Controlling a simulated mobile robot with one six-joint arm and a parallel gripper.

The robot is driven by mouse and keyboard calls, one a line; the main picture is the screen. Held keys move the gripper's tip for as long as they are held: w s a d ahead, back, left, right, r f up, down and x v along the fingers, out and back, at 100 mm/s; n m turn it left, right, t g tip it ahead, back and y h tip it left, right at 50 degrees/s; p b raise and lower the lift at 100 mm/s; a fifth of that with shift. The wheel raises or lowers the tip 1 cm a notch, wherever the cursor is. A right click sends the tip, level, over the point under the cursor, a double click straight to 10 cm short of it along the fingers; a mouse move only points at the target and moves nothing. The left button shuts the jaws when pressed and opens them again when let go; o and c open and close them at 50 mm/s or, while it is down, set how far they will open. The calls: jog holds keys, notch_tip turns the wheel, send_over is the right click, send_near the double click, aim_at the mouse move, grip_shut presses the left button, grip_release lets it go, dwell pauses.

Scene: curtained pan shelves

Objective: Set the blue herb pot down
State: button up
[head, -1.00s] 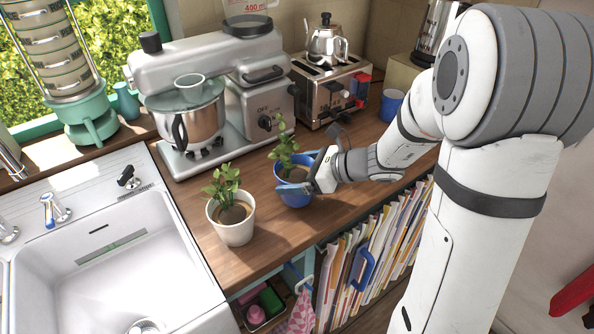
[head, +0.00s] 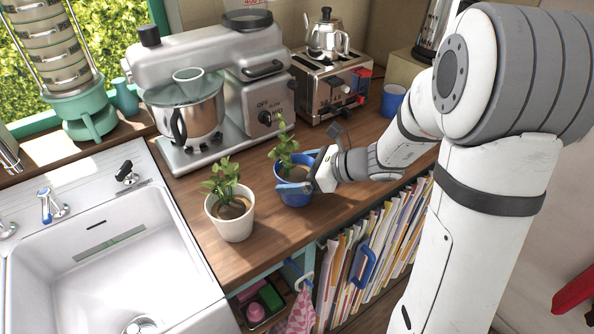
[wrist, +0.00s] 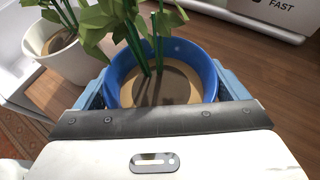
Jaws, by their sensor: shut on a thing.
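The blue herb pot (head: 293,192) holds a green leafy plant and is upright at the wooden counter, to the right of a white herb pot (head: 231,219). My gripper (head: 300,187) is shut on the blue pot, with one finger on each side of it. In the wrist view the blue pot (wrist: 212,75) sits between the blue fingers, with soil and stems showing inside. The pot's base looks at or very near the counter; I cannot tell if it touches. The white pot also shows in the wrist view (wrist: 75,62), close on the left.
A stand mixer (head: 200,80) stands behind the pots, and a toaster (head: 335,88) with a kettle (head: 327,35) behind right. A blue cup (head: 392,103) is at the right. The sink (head: 110,255) is at left.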

jog(key=shift+f, duration=0.25)
jog(key=o, duration=1.1)
jog(key=shift+c, duration=0.2)
jog(key=v, duration=0.7)
jog(key=shift+s+d+b, duration=0.15)
jog(key=shift+d+b, duration=0.2)
jog(key=shift+b, duration=0.05)
jog(key=shift+r, duration=0.15)
jog(key=shift+c, duration=0.3)
grip_shut()
dwell(0.5)
